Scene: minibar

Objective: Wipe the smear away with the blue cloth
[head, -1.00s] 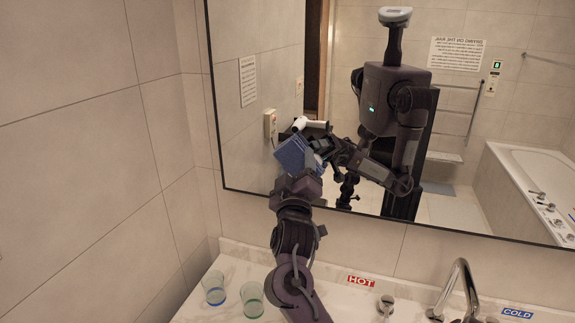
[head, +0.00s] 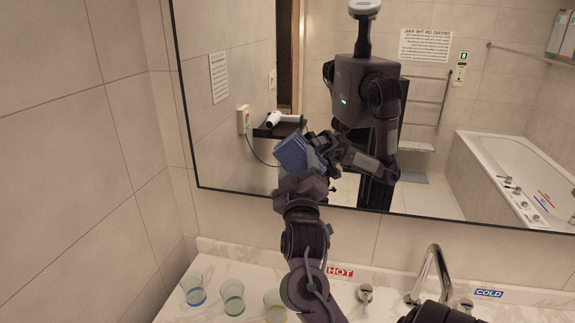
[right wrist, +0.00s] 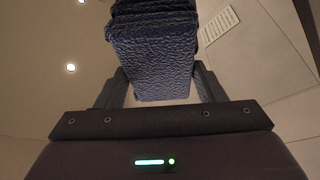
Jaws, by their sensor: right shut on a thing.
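The blue cloth (head: 291,153) is a thick folded pad in front of the mirror (head: 240,150). My right gripper (head: 304,172) is shut on it and holds it up at the mirror's lower left part. In the right wrist view the cloth (right wrist: 152,60) sits between the two fingers of the right gripper (right wrist: 160,85). I cannot tell whether the cloth touches the glass. A reflection of my arm shows right beside the cloth. I cannot make out the smear in either view. My left gripper is not in view.
Several glasses, one with a blue base (head: 194,289) and one with a green base (head: 232,297), stand on the marble counter (head: 215,258) at lower left. The tap (head: 432,268) stands at right. The hair dryer and bathtub appear in the mirror.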

